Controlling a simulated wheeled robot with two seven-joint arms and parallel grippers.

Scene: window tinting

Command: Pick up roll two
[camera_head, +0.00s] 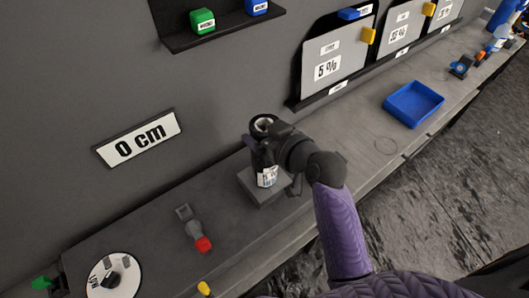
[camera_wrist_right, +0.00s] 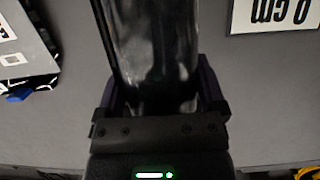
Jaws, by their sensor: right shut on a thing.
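My right gripper (camera_head: 268,147) is shut around the roll from the right side. In the right wrist view the dark cylinder (camera_wrist_right: 150,45) lies between my purple fingers (camera_wrist_right: 160,90). A grey block (camera_head: 262,194) is directly below the roll. I cannot tell whether the roll touches it. My left gripper is not in view.
A grey and red tool (camera_head: 197,232) and a white disc (camera_head: 112,275) lie left on the grey bench. A blue tray (camera_head: 413,104) is at right. Label panels (camera_head: 336,62) stand along the wall. A "0 cm" sign (camera_head: 139,138) is on the wall. The bench between block and tray is mostly clear.

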